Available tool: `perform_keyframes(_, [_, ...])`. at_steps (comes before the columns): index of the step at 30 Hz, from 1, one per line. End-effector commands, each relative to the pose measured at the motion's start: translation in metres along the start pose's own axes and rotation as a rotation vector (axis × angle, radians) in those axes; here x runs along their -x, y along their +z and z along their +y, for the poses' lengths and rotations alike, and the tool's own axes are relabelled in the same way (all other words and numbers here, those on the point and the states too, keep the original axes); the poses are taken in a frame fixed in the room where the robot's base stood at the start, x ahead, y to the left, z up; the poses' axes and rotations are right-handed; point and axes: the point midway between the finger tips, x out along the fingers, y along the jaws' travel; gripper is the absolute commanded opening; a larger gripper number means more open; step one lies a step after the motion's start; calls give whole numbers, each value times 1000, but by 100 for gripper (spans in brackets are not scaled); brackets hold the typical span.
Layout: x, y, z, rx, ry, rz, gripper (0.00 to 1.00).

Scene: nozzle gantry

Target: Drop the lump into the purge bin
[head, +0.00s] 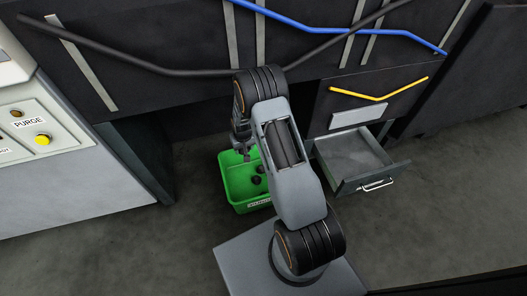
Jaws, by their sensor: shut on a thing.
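The green bin (229,184) stands on the floor below the gantry, with a white label on its front too small to read. Several dark lumps (257,181) lie inside it. My gripper (243,154) hangs over the back left part of the bin, partly hidden by my own arm. It is shut on the lump, which is small, dark and hard to tell apart from the fingers. My arm also covers the right side of the bin.
An open, empty-looking grey drawer (358,158) juts out right of the bin. Dark panels with blue (330,30) and yellow (378,97) pipes rise behind. Floor left of the bin is clear.

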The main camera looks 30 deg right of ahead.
Motion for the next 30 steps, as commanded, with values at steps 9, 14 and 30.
perform_keyframes(9, [-62,14,48,-90,11,1,34])
perform_keyframes(14, [-74,17,53,-98,12,1,34])
perform_keyframes(30, [-124,22,53,-97,12,2,34])
